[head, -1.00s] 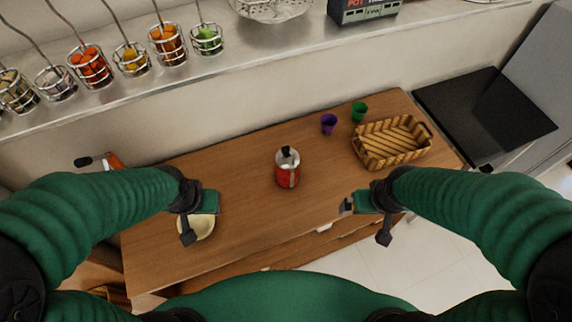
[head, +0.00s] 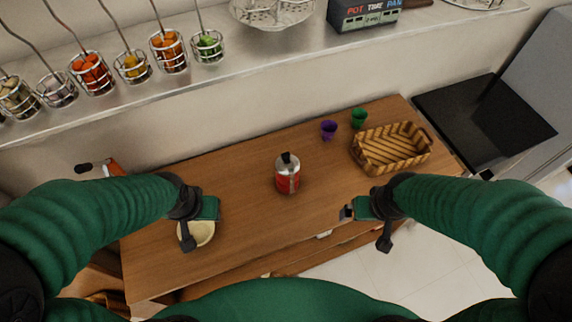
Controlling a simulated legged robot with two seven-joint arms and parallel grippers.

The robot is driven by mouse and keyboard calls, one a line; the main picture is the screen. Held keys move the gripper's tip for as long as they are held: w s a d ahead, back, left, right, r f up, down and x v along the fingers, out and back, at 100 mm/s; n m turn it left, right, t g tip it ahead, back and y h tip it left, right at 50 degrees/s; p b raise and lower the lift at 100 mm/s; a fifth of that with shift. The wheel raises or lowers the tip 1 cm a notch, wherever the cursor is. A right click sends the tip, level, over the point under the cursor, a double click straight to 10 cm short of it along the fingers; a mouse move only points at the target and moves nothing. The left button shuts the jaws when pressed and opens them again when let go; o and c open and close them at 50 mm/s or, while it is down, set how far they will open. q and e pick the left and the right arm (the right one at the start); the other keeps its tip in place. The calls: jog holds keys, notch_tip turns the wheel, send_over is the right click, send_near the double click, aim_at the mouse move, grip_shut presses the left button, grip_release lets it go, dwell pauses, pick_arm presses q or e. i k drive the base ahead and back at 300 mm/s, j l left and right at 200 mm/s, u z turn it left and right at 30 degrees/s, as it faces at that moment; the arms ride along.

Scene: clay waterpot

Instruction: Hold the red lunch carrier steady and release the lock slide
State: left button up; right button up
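The red lunch carrier (head: 287,178) stands upright in the middle of the wooden table, with a silver upper part and a black piece on top. The lock slide is too small to make out. My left gripper (head: 217,208) is to the left of the carrier, above a cream bowl (head: 199,233). My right gripper (head: 346,212) is to the right of the carrier, near the table's front edge. Both grippers are apart from the carrier. Their fingers are too small and partly hidden to show whether they are open.
A woven basket (head: 391,150) lies at the table's right end. A purple cup (head: 328,130) and a green cup (head: 359,118) stand behind it to the left. The wooden table (head: 240,165) is clear around the carrier.

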aim_at(285, 156)
jog(key=k+l+u, duration=0.1)
jog(key=l+u, duration=0.15)
jog(key=l, duration=0.2)
jog(key=k+l+u, duration=0.1)
jog(key=l+u, duration=0.15)
jog(key=l, duration=0.15)
jog(key=k+l+u, duration=0.25)
jog(key=l, duration=0.15)
jog(key=i, duration=0.05)
